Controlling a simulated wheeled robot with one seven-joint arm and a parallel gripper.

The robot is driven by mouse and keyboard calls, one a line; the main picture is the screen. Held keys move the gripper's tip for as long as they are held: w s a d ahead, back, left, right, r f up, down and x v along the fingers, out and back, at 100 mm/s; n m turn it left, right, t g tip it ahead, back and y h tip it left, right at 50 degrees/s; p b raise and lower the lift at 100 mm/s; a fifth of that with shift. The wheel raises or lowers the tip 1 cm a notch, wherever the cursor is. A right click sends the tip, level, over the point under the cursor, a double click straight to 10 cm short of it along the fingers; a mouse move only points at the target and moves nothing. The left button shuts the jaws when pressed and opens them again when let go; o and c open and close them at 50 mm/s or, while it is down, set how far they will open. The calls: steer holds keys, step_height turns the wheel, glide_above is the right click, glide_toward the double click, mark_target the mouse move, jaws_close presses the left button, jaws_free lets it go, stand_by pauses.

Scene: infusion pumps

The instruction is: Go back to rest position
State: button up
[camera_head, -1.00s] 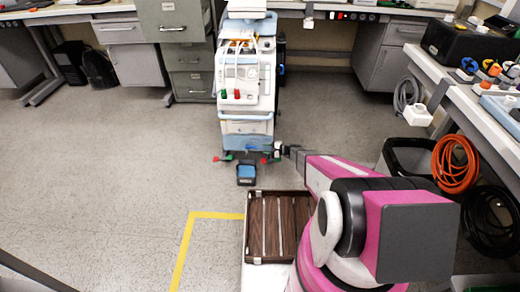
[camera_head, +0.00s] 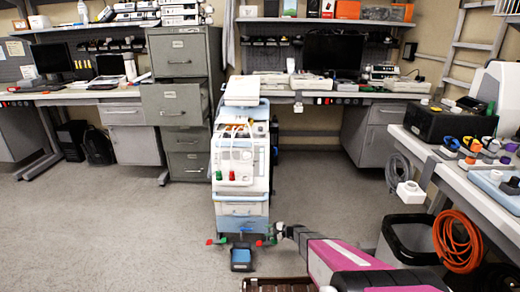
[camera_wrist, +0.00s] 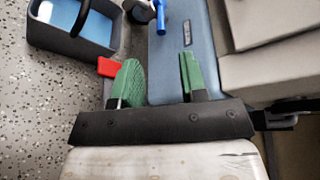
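My gripper (camera_wrist: 162,82) shows two green fingers in the wrist view, spread apart with nothing between them. In the head view, my pink arm extends from the lower right to the foot of the white and blue medical cart (camera_head: 240,185), and the gripper end is small there. The cart's blue side (camera_wrist: 170,55) and a red piece (camera_wrist: 108,67) near its base lie beyond the fingers in the wrist view. I cannot tell whether the gripper touches the cart.
A brown slatted tray (camera_head: 275,285) shows at the bottom edge. A black bin (camera_head: 405,240) and orange cable coil (camera_head: 458,241) stand at right. Floor at left is clear.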

steer(key=s+d+r+n+g+h, duration=0.1)
steer(key=s+r+n+g+h, duration=0.35)
steer(key=s+r, duration=1)
steer(key=s+d+r+n+h, duration=0.2)
steer(key=s+d+r+h, duration=0.3)
steer(key=s+r, duration=0.3)
steer(key=s+d+r+n+h, duration=0.3)
steer(key=s+d+r+h, duration=0.2)
steer(key=r, duration=0.6)
steer(key=s+d, duration=0.1)
steer(key=s, duration=0.1)
steer(key=shift+s+d, duration=0.25)
steer(key=shift+s, duration=0.15)
